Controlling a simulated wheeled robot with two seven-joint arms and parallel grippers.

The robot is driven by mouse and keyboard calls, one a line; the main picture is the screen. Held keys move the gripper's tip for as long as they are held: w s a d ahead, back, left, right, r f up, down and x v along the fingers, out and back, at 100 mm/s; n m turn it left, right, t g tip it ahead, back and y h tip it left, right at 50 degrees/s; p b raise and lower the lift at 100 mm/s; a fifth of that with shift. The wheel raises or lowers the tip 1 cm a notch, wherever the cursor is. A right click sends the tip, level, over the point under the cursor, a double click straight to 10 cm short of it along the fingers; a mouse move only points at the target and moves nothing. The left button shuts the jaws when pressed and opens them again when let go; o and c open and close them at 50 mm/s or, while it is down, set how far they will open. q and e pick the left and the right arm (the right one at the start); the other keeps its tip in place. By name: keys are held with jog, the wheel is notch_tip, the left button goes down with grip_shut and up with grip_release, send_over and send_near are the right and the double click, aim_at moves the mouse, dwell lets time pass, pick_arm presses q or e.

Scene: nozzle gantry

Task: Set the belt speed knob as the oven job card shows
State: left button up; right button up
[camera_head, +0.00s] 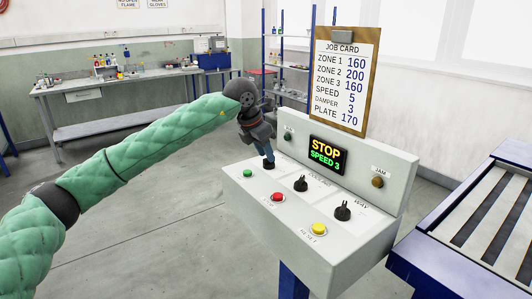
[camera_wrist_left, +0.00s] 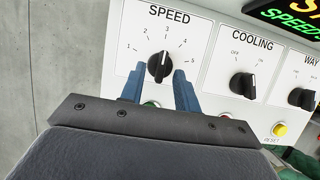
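The job card (camera_head: 341,80) on a brown clipboard reads SPEED 5. The panel display (camera_head: 328,155) shows STOP and SPEED 3. In the left wrist view, the black SPEED knob (camera_wrist_left: 159,67) has a scale from 1 to 5, and its white mark points up near 3. My right gripper is out of view.
The COOLING knob (camera_wrist_left: 241,85) and WAY knob (camera_head: 342,211) are to the right on the panel. A green button (camera_head: 248,173), red button (camera_head: 277,197) and yellow RESET button (camera_head: 319,229) are near its front.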

pick_arm(q)
jog(key=shift+w+d+f, duration=0.15)
jog(key=shift+d+f, duration=0.05)
jog(key=shift+f, duration=0.45)
grip_shut()
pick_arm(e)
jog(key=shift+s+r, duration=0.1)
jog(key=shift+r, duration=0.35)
